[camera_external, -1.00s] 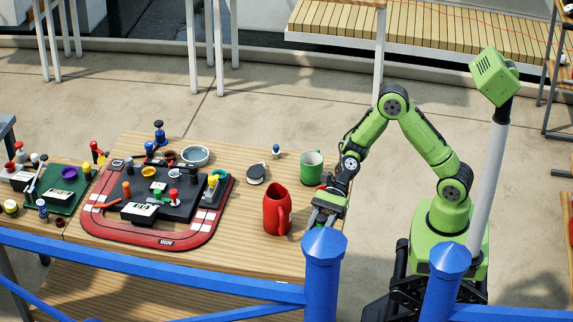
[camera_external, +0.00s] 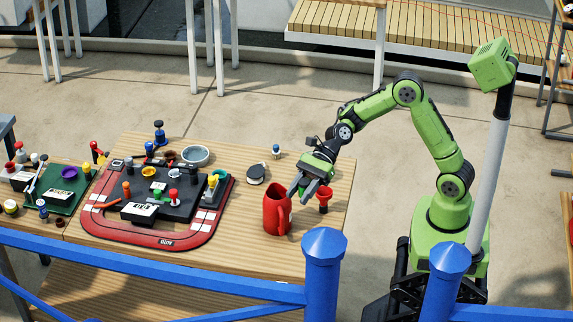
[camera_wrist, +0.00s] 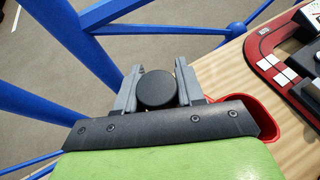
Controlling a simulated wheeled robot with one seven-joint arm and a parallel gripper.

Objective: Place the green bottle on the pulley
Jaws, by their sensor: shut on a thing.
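My gripper (camera_external: 301,193) is above the right part of the table, just right of the red jug (camera_external: 276,211). In the wrist view my gripper (camera_wrist: 160,88) is shut on a black round-topped thing (camera_wrist: 157,89). Its sides are hidden, so I cannot tell whether it is the green bottle. A dark round disc with a pale edge (camera_external: 256,173), which may be the pulley, lies on the table left of and behind my gripper.
A red and dark stemmed piece (camera_external: 324,197) shows beside my gripper. A red track board (camera_external: 162,240) with small pieces fills the table's left, with a grey bowl (camera_external: 195,156) behind. Blue railings (camera_external: 150,268) cross in front. The red jug's rim (camera_wrist: 262,108) is close.

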